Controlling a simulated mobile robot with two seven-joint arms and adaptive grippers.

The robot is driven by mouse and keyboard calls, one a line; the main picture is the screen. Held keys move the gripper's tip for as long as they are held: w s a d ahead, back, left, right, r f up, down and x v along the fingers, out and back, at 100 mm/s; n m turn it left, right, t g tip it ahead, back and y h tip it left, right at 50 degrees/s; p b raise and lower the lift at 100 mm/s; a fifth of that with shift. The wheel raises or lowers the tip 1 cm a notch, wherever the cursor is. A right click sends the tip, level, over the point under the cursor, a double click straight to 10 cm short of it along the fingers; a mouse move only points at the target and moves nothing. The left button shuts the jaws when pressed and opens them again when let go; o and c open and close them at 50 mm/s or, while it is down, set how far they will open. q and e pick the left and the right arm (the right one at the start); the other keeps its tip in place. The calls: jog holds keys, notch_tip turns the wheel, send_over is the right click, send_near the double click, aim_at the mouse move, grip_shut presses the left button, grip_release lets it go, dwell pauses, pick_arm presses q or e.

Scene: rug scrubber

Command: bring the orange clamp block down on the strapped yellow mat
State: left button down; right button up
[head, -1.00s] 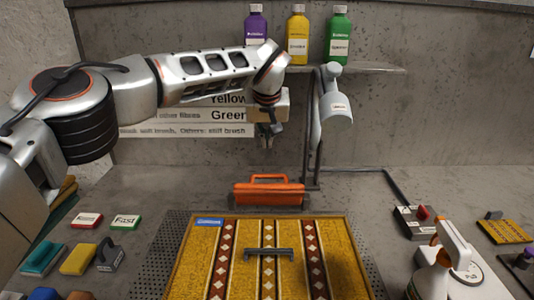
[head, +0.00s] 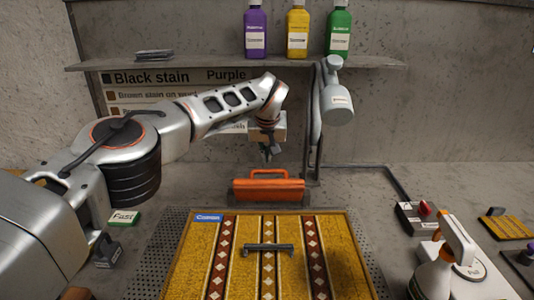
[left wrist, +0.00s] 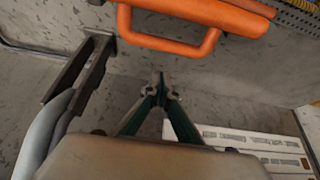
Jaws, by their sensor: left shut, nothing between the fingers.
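The orange clamp block (head: 268,190) with its handle stands at the back edge of the yellow mat (head: 196,262), which has dark red patterned stripes and a dark strap bar (head: 268,247) across its middle. My left gripper (head: 267,156) is shut and empty, just above and behind the clamp's handle, apart from it. In the left wrist view the shut fingertips (left wrist: 160,78) point toward the orange handle (left wrist: 172,47), with a gap between. My right gripper is not in view.
A grey shower-like nozzle (head: 335,105) on a pipe hangs to the right of my gripper. A shelf (head: 385,64) with purple, yellow and green bottles is above. A white spray bottle (head: 440,270) and a red-button box (head: 420,214) stand at the right.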

aim_at(269, 186)
pick_arm(q)
jog(key=shift+s+f+p, duration=0.2)
jog(key=shift+s+p, duration=0.35)
jog(key=shift+s, duration=1.15)
